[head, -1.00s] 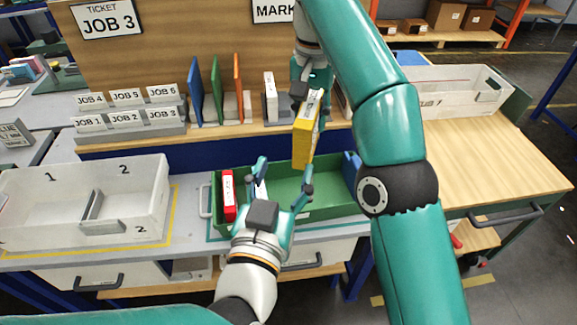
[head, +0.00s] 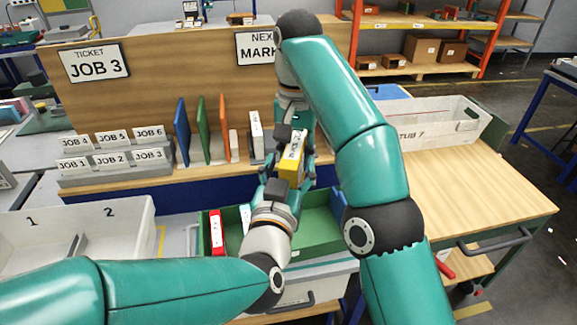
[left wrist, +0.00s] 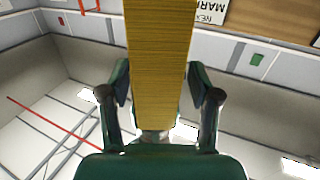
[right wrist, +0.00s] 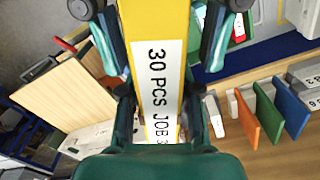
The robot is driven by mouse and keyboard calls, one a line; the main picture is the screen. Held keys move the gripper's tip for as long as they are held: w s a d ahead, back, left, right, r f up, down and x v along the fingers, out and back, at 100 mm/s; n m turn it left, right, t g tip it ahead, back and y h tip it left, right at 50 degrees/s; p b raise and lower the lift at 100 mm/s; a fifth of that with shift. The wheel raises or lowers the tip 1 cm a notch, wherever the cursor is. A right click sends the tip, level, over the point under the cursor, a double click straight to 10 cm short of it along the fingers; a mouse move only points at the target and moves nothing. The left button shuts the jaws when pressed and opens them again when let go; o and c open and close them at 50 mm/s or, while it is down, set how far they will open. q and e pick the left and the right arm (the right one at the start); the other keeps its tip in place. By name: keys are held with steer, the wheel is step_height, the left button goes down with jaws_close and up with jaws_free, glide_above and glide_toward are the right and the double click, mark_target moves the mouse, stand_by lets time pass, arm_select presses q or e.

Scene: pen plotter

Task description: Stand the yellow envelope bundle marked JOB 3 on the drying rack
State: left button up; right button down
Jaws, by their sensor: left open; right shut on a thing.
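The yellow envelope bundle (head: 291,165) is held in the air above the green tray (head: 322,222). Its white label reads "30 PCS JOB 3" in the right wrist view (right wrist: 160,80). My right gripper (head: 293,148) is shut on its upper part. My left gripper (head: 284,180) is open just below, its fingers on either side of the bundle's lower end; the left wrist view shows the bundle's layered edge (left wrist: 160,70) between them. The rack on the wooden ledge has blue (head: 182,132), green (head: 202,130) and orange (head: 224,128) dividers; I cannot tell whether it is the drying rack.
White bundles (head: 256,135) stand right of the dividers. Job number cards (head: 112,160) sit at the left. A red bundle (head: 216,232) is in the green tray. White bins stand at left (head: 130,215) and right (head: 440,125). The wooden top (head: 480,185) at right is clear.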

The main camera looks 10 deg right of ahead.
arm_select(q)
jaws_close()
arm_select(e)
steer(key=c, duration=0.7)
jaws_free()
